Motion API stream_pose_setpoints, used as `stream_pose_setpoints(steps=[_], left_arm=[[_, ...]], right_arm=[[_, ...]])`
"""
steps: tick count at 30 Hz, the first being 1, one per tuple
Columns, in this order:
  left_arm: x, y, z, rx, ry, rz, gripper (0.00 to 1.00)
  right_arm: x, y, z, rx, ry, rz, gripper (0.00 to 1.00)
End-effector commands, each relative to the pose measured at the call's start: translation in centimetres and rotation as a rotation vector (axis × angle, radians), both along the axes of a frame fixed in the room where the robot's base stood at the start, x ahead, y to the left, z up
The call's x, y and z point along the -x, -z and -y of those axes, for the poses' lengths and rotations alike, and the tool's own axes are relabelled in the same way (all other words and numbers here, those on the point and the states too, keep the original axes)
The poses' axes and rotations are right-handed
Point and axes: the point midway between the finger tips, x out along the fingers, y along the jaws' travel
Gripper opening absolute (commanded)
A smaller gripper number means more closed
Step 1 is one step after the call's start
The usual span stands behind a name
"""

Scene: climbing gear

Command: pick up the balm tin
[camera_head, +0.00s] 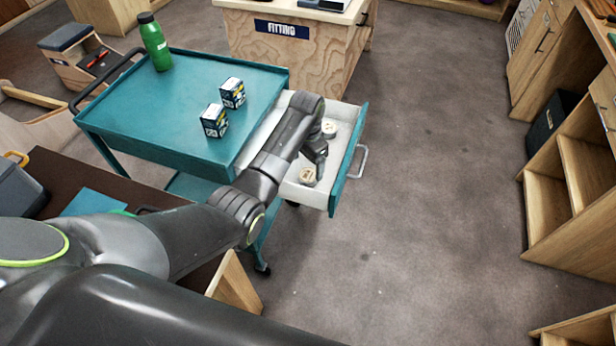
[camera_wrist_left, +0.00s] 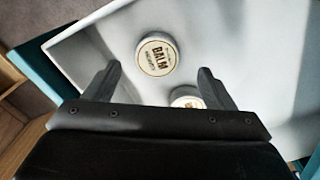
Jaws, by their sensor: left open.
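Two round, pale balm tins lie in the open white drawer of the teal cart. In the head view one tin (camera_head: 307,175) is near the drawer's front end and the other tin (camera_head: 329,129) is farther back. In the left wrist view one tin with a readable "BALM" label (camera_wrist_left: 157,54) lies ahead between the fingers. The second tin (camera_wrist_left: 187,97) is partly hidden behind my gripper body. My left gripper (camera_head: 320,168) is over the drawer, pointing down, and its fingers (camera_wrist_left: 159,70) are apart and empty. My right gripper is not in view.
The drawer's walls and teal front (camera_head: 347,170) surround the tins closely. Two small boxes (camera_head: 215,120) (camera_head: 232,93) and a green bottle (camera_head: 155,42) stand on the cart top (camera_head: 140,110). A fitting bench (camera_head: 290,50) stands behind. Floor to the right is clear.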

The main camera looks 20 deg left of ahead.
Motion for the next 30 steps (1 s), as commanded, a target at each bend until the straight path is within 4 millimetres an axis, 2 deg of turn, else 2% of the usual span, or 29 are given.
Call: stream_pose_setpoints(steps=[7,17,28,30], left_arm=[[0.2,3.4,0.3,0.000,0.000,-0.004,0.78],[0.2,4.0,0.3,0.000,0.000,-0.001,0.78],[0.2,4.0,0.3,0.000,0.000,-0.001,0.29],[0.2,4.0,0.3,0.000,0.000,0.000,0.28]], right_arm=[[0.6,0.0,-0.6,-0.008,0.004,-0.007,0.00],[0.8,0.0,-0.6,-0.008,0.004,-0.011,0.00],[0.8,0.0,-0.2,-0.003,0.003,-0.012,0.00],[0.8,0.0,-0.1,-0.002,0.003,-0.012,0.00]])
